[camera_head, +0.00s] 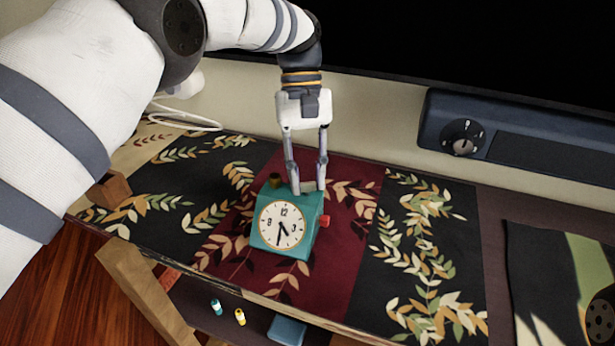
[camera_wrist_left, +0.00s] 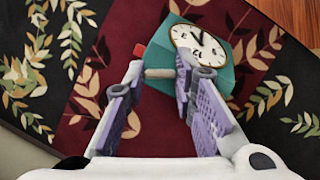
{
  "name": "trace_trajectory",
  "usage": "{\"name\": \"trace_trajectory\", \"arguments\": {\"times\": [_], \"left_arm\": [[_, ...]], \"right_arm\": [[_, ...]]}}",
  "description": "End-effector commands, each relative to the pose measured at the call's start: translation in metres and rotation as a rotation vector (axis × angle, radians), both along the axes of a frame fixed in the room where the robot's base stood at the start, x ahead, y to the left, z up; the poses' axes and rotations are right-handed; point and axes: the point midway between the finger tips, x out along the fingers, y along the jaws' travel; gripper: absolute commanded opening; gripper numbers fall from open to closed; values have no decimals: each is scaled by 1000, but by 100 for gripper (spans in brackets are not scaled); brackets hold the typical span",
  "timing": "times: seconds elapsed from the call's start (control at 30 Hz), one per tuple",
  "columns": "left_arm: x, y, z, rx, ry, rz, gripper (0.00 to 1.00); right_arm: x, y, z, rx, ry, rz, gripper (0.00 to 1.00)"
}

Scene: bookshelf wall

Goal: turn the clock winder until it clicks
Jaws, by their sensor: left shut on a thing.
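The teal clock (camera_head: 262,230) stands on the dark red part of the patterned cloth, its white face (camera_head: 281,224) toward the head camera. A red knob (camera_head: 324,221) sticks out of its right side, and a brown knob (camera_head: 275,180) shows on top. My left gripper (camera_head: 308,188) reaches down behind the clock. In the left wrist view, its fingertips (camera_wrist_left: 160,72) are shut on a beige rod, which looks like the winder (camera_wrist_left: 160,73), at the clock's back. The clock (camera_wrist_left: 160,50) also shows there, beyond the fingers. My right gripper is not in view.
A patterned cloth (camera_head: 415,270) covers much of the shelf. A dark panel with a dial (camera_head: 462,137) is at the back right. A white cable (camera_head: 190,122) lies at the back left. Two small bottles (camera_head: 228,312) and a blue object (camera_head: 287,330) are below the front edge.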

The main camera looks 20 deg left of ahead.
Motion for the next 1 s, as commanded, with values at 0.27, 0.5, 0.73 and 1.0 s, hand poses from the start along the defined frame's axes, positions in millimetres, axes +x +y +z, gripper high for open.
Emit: {"name": "trace_trajectory", "arguments": {"times": [0.27, 0.5, 0.73, 1.0], "left_arm": [[0, -2, -3, -1, 5, -215, 0], [0, -3, -3, -1, 5, -338, 0], [0, -3, -2, -1, 5, -395, 0], [-1, -3, -2, -3, 5, -410, 0]], "right_arm": [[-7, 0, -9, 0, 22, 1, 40], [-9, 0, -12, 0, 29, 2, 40], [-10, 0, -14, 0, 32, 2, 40], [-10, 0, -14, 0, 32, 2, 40]]}}
